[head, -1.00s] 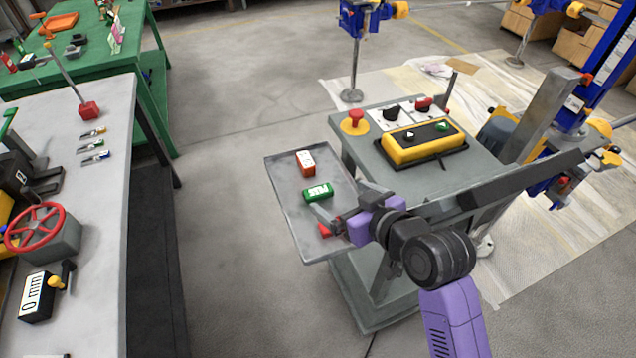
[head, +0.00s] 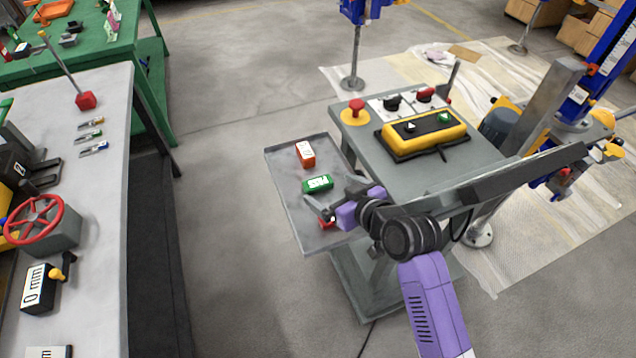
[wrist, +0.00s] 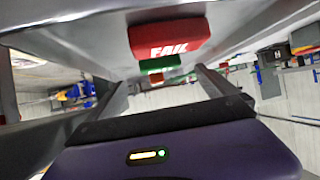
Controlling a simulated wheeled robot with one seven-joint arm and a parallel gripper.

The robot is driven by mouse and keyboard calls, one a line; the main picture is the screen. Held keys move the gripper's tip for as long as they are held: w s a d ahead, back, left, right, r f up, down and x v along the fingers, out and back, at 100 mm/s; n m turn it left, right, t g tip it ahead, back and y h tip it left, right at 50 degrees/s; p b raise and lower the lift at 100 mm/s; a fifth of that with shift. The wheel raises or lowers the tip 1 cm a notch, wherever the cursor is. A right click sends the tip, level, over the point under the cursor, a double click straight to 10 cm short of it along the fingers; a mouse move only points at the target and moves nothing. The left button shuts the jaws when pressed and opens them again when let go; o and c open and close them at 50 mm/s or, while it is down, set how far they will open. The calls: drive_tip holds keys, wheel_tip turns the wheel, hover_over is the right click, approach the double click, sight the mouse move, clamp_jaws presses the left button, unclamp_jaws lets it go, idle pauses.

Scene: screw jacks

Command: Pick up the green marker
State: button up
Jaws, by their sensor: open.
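The green marker (head: 318,184) is a small block with a white label. It lies on the grey side tray (head: 285,200), in the middle of a row of three blocks. My gripper (head: 328,207) is open and empty at the near part of the tray, close to the green marker but apart from it. In the wrist view the green marker (wrist: 160,63) shows beyond a red FAIL block (wrist: 168,38), roughly between my fingers (wrist: 165,85). The red block (head: 327,222) is partly hidden by my gripper in the head view.
An orange-red block (head: 305,154) lies farther back on the tray. The control stand (head: 430,180) with a yellow button box (head: 425,137) and a red stop button (head: 356,106) is right of the tray. A grey bench (head: 75,180) stands at left; floor between is clear.

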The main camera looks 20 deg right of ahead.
sight(319, 182)
drive_tip(key=x, duration=0.5)
drive_tip(key=shift+w+f+p, duration=0.15)
drive_tip(key=shift+w+p, duration=0.15)
drive_tip(key=shift+c, duration=0.5)
drive_tip(key=c, duration=1.4)
drive_tip(key=shift+o, duration=0.2)
